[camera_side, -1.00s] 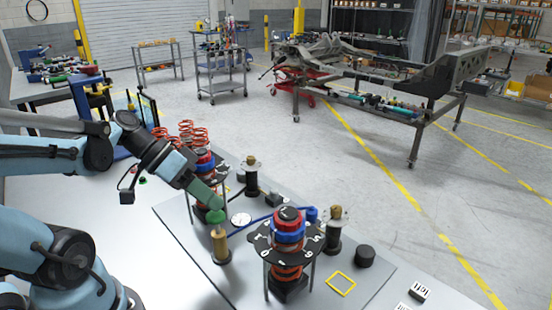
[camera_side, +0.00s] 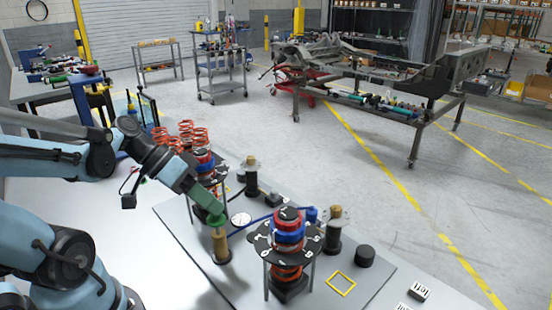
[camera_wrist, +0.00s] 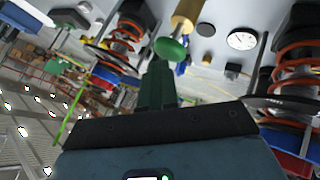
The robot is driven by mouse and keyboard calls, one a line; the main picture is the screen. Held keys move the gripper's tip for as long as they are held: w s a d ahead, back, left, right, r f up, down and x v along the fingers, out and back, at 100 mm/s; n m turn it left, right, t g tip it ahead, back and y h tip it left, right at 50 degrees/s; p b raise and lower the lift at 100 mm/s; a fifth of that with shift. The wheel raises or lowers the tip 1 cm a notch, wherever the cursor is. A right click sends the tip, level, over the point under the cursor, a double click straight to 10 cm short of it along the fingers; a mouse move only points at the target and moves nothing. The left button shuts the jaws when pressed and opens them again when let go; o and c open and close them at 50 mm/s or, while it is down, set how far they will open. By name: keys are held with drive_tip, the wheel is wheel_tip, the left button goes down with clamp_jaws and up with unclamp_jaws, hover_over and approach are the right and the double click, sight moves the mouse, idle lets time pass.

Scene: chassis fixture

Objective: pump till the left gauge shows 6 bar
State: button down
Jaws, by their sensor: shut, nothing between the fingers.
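My gripper (camera_side: 209,204) has green fingers that are shut and empty. Its tip is at the top of the green pump knob (camera_side: 217,219), and whether it touches is hard to tell in the side view. The brass pump body (camera_side: 222,246) stands upright under the knob. In the wrist view the shut fingers (camera_wrist: 157,88) point at the green knob (camera_wrist: 171,48), with the brass pump (camera_wrist: 187,14) behind it. A round white gauge (camera_side: 241,219) lies right of the pump; its dial also shows in the wrist view (camera_wrist: 242,39), but the reading is too small to tell.
Two spring-strut assemblies stand close by, one behind the pump (camera_side: 205,180) and one to its right (camera_side: 288,250). Spools (camera_side: 333,235), a black cylinder (camera_side: 365,256) and a yellow square outline (camera_side: 341,284) are on the grey plate (camera_side: 180,222). A small lettered block (camera_side: 419,291) sits at the right.

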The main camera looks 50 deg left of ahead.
sight(211, 216)
drive_tip(key=shift+f, duration=0.7)
idle(0.6)
drive_tip(key=shift+r, duration=1.7)
drive_tip(key=shift+r, duration=2.5)
idle(0.5)
wheel_tip(211, 216, up, 4)
drive_tip(key=shift+f, duration=0.1)
idle(0.4)
